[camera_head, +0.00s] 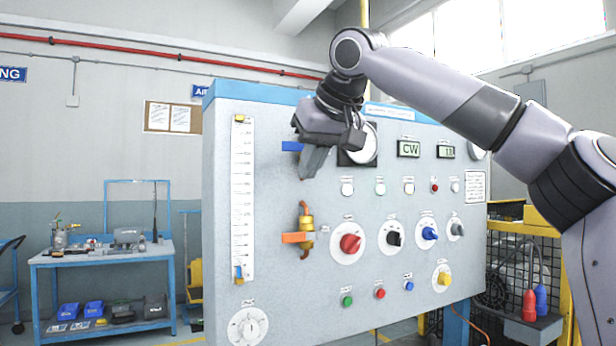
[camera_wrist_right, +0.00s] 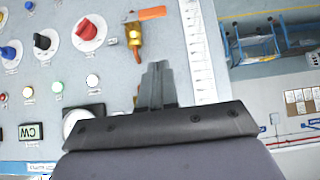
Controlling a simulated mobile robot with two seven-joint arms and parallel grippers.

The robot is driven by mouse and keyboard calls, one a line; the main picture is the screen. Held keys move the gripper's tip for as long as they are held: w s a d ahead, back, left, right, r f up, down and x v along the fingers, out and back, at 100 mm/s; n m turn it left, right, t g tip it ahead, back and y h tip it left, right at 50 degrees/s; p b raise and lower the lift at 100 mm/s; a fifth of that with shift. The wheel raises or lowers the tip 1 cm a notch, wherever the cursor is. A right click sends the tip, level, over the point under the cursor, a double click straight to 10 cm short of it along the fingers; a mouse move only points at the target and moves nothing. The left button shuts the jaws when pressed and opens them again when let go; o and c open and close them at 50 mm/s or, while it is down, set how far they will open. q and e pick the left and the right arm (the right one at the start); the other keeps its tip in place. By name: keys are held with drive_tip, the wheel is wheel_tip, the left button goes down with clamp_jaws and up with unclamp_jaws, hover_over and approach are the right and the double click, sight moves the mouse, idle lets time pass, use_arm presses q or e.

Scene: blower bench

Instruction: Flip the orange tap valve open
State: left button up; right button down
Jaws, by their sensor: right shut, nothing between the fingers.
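The orange tap valve has a flat orange lever (camera_head: 296,237) that lies horizontally, pointing left from a brass body (camera_head: 306,222) on a vertical copper pipe. In the right wrist view the orange lever (camera_wrist_right: 152,13) and brass body (camera_wrist_right: 134,38) show near the top, beyond the fingertips. My right gripper (camera_head: 306,174) is shut and empty, fingers pointing down, above the valve and apart from it. The closed fingers also show in the right wrist view (camera_wrist_right: 157,68). A blue lever (camera_head: 291,146) sits higher on the panel, partly hidden behind my right gripper. My left gripper is not in view.
The grey panel (camera_head: 270,290) carries a white scale (camera_head: 242,200) left of the valve and a red knob (camera_head: 350,243) close on its right. More knobs, buttons and displays (camera_head: 409,149) fill the right side. A blue workbench (camera_head: 95,258) stands at the far left.

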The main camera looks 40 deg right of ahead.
hover_over(294, 238)
drive_tip(key=s, duration=0.2)
wheel_tip(294, 238, down, 6)
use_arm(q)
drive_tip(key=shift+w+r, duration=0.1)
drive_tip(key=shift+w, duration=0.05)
use_arm(e)
drive_tip(key=shift+w+a+f, duration=0.15)
drive_tip(key=shift+a+f, duration=0.05)
drive_tip(key=shift+f, duration=0.75)
drive_tip(key=shift+w+a+f, duration=0.15)
drive_tip(key=shift+f, duration=0.75)
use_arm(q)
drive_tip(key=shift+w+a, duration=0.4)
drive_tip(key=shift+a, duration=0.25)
use_arm(e)
drive_tip(key=shift+a+f, duration=0.15)
drive_tip(key=shift+h, duration=0.3)
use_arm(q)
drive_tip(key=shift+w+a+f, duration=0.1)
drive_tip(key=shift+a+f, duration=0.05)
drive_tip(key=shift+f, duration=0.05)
